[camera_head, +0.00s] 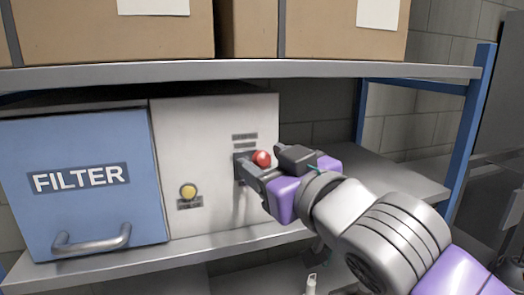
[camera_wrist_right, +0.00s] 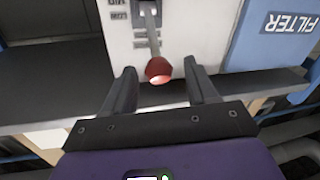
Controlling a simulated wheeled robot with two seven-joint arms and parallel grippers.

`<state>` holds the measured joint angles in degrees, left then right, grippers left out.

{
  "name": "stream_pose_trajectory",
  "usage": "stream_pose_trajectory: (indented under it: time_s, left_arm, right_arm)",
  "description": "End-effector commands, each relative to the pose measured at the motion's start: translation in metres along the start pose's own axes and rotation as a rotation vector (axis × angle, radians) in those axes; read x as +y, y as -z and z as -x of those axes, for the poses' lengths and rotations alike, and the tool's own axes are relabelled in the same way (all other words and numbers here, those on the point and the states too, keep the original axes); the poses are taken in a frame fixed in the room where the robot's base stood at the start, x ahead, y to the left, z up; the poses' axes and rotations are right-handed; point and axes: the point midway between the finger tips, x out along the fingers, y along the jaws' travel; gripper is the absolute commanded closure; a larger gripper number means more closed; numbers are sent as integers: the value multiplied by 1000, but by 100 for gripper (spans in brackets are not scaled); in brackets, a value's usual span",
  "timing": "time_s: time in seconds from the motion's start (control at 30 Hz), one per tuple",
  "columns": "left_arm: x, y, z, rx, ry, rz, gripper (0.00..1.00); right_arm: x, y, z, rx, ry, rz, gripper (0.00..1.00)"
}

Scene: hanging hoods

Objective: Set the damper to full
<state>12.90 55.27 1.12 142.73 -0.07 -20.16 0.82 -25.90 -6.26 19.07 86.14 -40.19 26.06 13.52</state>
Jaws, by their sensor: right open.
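The damper lever ends in a red ball knob (camera_head: 262,158) and comes out of a dark slot on the right part of the white panel (camera_head: 212,130). In the right wrist view, which is turned upside down, the knob (camera_wrist_right: 158,71) sits on a grey stem (camera_wrist_right: 153,38). Small label plates (camera_wrist_right: 140,38) lie by the slot; their words are too small to read surely. My right gripper (camera_head: 268,162) is open, with one finger on each side of the knob. In the wrist view a gap shows between the knob and both fingers (camera_wrist_right: 161,72). My left gripper is out of view.
A blue FILTER door (camera_head: 85,205) with a grey handle is left of the panel. A yellow button (camera_head: 188,192) sits low on the panel. Cardboard boxes (camera_head: 120,40) stand on the shelf above (camera_head: 240,70). Blue posts (camera_head: 470,130) stand at the right.

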Motion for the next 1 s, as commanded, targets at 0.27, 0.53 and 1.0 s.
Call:
stream_pose_trajectory:
  time_s: [0.27,0.53,1.0]
  left_arm:
    - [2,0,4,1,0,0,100]
    - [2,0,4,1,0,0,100]
    - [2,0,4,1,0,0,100]
  right_arm:
    - [0,0,-19,1,0,0,43]
    - [0,0,-19,1,0,0,53]
    - [0,0,-18,1,0,-1,100]
